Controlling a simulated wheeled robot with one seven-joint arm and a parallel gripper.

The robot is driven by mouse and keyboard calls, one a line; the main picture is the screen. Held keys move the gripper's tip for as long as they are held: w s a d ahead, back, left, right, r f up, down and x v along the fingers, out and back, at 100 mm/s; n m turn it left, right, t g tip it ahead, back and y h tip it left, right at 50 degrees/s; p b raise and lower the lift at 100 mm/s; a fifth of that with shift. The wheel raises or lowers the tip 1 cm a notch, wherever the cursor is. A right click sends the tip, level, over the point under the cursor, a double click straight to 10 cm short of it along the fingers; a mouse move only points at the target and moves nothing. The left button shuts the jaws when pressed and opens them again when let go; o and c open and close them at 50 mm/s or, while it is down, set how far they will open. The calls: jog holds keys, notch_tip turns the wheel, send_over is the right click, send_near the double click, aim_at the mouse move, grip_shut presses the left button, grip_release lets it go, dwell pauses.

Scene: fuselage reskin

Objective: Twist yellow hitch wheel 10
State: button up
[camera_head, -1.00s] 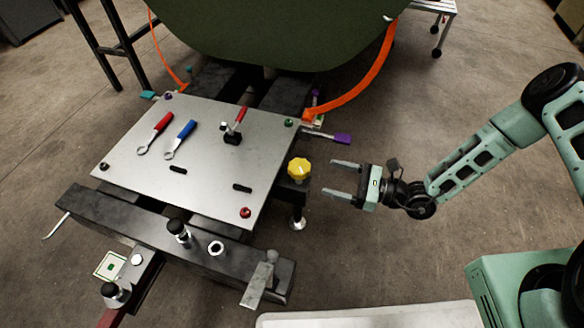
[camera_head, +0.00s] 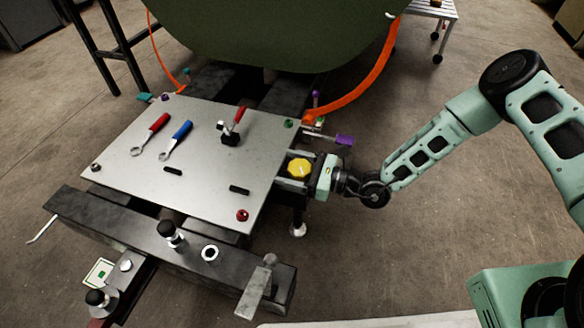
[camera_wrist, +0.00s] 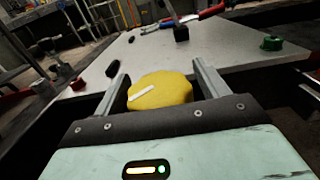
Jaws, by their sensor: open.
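The yellow hitch wheel (camera_head: 300,168) is a scalloped knob beside the right edge of the metal plate (camera_head: 140,185). My gripper (camera_head: 299,169) is around it, with one finger on its far side and one on its near side. In the wrist view the yellow wheel (camera_wrist: 160,91) sits between the two fingers (camera_wrist: 160,85), and a white mark shows on its top. The fingers are open, and small gaps seem to remain beside the wheel. The wheel's lower part and its mount are hidden by the gripper.
A red wrench (camera_head: 150,134), a blue wrench (camera_head: 175,141) and a red-handled clamp (camera_head: 232,127) are on the plate. A purple-handled lever (camera_head: 335,139) sticks out just behind my gripper. A dark beam (camera_head: 170,250) lies in front.

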jog(key=c, duration=1)
jog(key=shift+o, duration=0.2)
jog(key=shift+n+g, duration=0.3)
jog(key=shift+g, duration=0.2)
jog(key=n+g, duration=0.1)
jog(key=g, duration=0.1)
jog(key=n+g, duration=0.1)
jog(key=g, duration=0.1)
jog(key=n+g+y, duration=0.1)
jog(key=n+g, duration=0.1)
jog(key=shift+s+f+b, duration=0.1)
jog(key=shift+s+b, duration=0.2)
jog(key=shift+b, duration=0.05)
jog(key=shift+s+d+n+g+h+b, duration=0.15)
jog(key=shift+n+g+h+b, duration=0.15)
jog(key=shift+n+g, duration=0.65)
jog(key=shift+s+a+n+g+h+b, duration=0.1)
jog(key=shift+n+g+h+b, duration=0.3)
jog(key=shift+g, duration=0.9)
jog(key=shift+s+d+n+g+h+b, duration=0.1)
jog(key=shift+s+n+g+b, duration=0.05)
jog(key=shift+n+g, duration=0.85)
jog(key=shift+g, duration=0.25)
jog(key=o, duration=1)
jog(key=shift+c, duration=0.2)
